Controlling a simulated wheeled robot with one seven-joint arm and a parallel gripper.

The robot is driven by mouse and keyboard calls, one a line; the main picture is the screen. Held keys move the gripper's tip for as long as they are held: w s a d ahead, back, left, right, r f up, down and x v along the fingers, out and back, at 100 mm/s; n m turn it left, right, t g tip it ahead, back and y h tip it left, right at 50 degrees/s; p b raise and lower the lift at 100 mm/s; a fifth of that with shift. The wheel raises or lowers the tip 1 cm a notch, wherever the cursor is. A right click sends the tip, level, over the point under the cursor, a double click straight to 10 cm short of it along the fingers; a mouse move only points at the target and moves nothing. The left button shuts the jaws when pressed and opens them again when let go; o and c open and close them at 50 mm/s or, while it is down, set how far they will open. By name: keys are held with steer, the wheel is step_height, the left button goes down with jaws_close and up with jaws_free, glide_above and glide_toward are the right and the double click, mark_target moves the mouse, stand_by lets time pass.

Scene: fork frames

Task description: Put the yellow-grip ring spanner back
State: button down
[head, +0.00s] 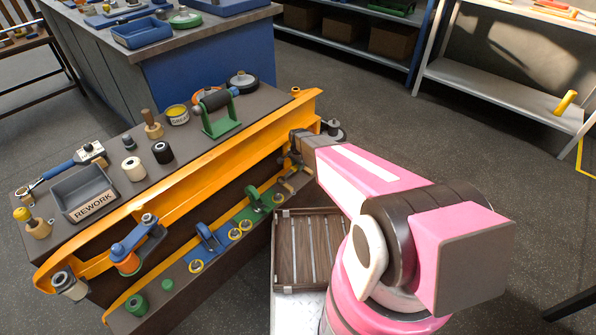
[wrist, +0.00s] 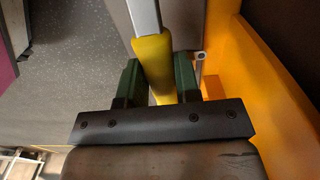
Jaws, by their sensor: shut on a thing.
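The yellow-grip ring spanner shows in the wrist view as a yellow grip (wrist: 153,62) with a flat pale metal shank (wrist: 143,15) running out of the top of the picture. My gripper (wrist: 158,80) is shut on the yellow grip, with a dark green finger on each side. The spanner's ring end is out of view. In the head view my grey wrist is beside the right end of the orange fork frame (head: 200,165); I cannot make out the spanner there. In the wrist view an orange frame member (wrist: 228,75) is close to the right of the grip.
The bench (head: 110,200) carries a grey REWORK tray (head: 92,207), a green roller stand (head: 222,125) and several small parts. Blue and green fittings line the frame's lower ledge. A slatted wooden crate (head: 283,283) is below my arm. Open floor (head: 385,130) lies behind my arm.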

steer(key=shift+f, duration=1.95)
steer(key=shift+f, duration=0.1)
steer(key=c, duration=0.8)
jaws_free()
steer(key=shift+f, duration=0.1)
step_height(320, 180, up, 11)
steer(key=shift+w+f, duration=0.1)
steer(key=shift+f, duration=0.05)
steer(key=s+d+r+n, duration=0.3)
steer(key=s+d+r, duration=0.1)
steer(key=s+r, duration=0.2)
steer(key=s+d+r+n, duration=0.3)
steer(key=s+d+r, duration=0.2)
steer(key=s+r, duration=0.2)
steer(key=s+d+r+n, duration=0.3)
steer(key=s+d+r, duration=0.2)
steer(key=s, duration=0.3)
steer(key=shift+r, duration=0.85)
